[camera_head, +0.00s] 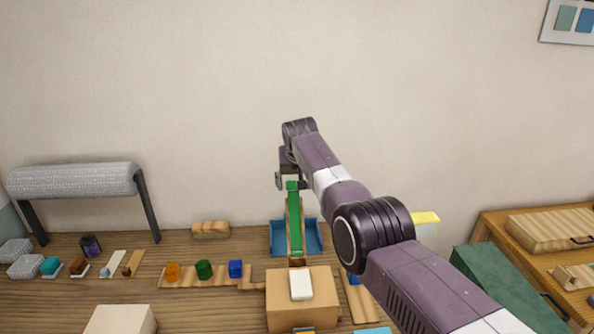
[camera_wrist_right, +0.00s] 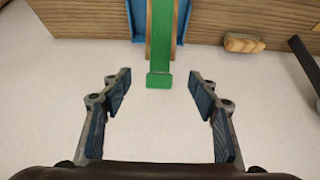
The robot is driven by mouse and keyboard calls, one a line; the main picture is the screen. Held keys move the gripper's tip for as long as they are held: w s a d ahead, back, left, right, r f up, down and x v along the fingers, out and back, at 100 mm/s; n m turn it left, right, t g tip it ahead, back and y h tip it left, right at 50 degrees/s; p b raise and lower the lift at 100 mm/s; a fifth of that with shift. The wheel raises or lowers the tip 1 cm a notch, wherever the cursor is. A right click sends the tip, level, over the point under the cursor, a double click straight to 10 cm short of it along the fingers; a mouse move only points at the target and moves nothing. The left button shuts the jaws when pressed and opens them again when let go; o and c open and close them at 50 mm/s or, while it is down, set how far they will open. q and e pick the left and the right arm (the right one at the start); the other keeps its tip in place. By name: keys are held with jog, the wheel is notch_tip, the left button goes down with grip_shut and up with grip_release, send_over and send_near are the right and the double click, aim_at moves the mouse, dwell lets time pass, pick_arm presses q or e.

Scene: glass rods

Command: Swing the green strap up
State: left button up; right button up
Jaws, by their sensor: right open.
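The green strap (camera_head: 295,222) stands up from a wooden piece in the blue tray (camera_head: 312,240), near the back of the table. In the right wrist view the strap (camera_wrist_right: 161,40) runs along a wooden strip and ends in a wider green tip (camera_wrist_right: 159,80). My right gripper (camera_head: 279,180) is above and just left of the strap's top end in the head view. In the wrist view its fingers (camera_wrist_right: 160,105) are spread wide and empty, with the green tip ahead between them and apart from both. My left gripper is in neither view.
A cardboard box (camera_head: 315,312) with a white block (camera_head: 301,285) stands in front of the tray. A wooden block (camera_head: 210,229) lies to the left. Coloured blocks, a grey roll (camera_head: 75,181) on a stand and a green case (camera_head: 500,285) are farther out.

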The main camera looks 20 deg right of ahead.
jog(key=v, duration=1.1)
jog(key=shift+s+r, duration=0.25)
jog(key=shift+r, duration=0.05)
jog(key=shift+c, duration=0.6)
